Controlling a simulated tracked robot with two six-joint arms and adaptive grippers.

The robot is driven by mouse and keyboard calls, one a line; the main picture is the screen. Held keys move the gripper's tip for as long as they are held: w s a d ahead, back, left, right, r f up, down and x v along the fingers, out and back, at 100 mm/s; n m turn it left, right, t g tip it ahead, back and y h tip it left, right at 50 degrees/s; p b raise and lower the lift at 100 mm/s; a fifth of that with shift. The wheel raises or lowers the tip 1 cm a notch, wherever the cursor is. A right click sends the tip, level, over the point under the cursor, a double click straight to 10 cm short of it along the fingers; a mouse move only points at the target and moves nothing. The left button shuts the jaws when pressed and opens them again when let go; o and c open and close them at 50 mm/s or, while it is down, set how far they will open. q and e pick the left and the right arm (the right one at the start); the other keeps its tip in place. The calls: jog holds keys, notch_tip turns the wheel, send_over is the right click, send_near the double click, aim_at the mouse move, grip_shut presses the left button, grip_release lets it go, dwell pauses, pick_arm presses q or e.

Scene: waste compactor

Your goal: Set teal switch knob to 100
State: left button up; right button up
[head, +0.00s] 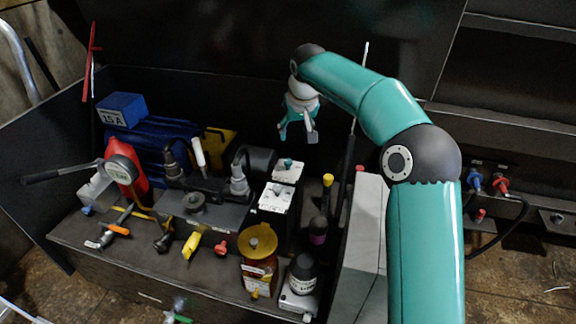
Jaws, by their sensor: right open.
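The teal switch knob (288,162) sits on top of a small white-faced switch box (290,174) near the middle of the bench. Its markings are too small to read, so I cannot tell its setting. My right gripper (298,137) hangs above and slightly behind the knob, fingers downward, open and empty. It looks apart from the knob. My left gripper is not in view.
A second white switch box (276,198) stands just in front. A black cylinder (258,160) is close on the left. A yellow-topped lever (327,181) rises on the right. An amber jar (258,244) and a black-capped bottle (302,268) stand at the front.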

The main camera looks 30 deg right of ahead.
aim_at(289, 161)
jog(key=b+x, duration=0.2)
jog(key=x, duration=1.4)
jog(key=shift+s+d, duration=0.1)
jog(key=shift+s, duration=0.05)
